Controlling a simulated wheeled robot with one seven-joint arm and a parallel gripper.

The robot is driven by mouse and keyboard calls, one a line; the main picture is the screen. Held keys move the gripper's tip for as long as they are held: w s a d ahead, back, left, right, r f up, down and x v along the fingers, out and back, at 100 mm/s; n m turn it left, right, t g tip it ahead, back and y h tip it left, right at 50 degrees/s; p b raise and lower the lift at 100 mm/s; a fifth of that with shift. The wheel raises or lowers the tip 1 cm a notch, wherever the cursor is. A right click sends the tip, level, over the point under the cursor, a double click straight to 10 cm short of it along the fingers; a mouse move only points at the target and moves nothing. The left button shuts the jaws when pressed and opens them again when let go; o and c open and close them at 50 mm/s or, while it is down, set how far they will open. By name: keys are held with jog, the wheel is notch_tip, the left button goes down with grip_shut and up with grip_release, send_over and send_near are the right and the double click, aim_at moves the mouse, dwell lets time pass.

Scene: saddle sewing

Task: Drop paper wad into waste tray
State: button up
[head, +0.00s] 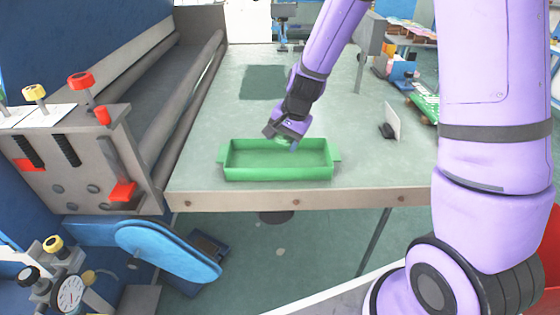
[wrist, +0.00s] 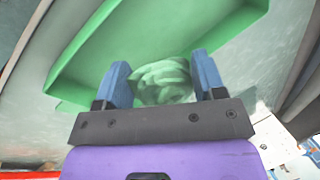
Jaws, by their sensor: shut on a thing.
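The paper wad (wrist: 163,82) is pale green and crumpled. It sits between the two blue fingers of my gripper (wrist: 165,78), which is shut on it in the wrist view. Only a bit of the wad shows there below the fingers. The tray is a shallow rectangle with end handles, on the front of the table, and its visible inside looks empty. In the wrist view the tray (wrist: 95,50) lies behind the wad. The exact height of the wad over the tray is unclear.
The grey-green table (head: 390,170) is clear left and right of the tray. A dark green mat (head: 263,82) lies farther back. A small white upright plate (head: 392,122) stands to the right. A grey machine with rollers (head: 150,110) borders the left side.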

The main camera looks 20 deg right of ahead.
aim_at(283, 150)
jog(key=shift+f, duration=1.95)
jog(key=o, duration=1)
jog(key=shift+c, duration=0.2)
jog(key=v, duration=1)
jog(key=shift+r, duration=0.4)
jog(key=shift+s+d, duration=0.1)
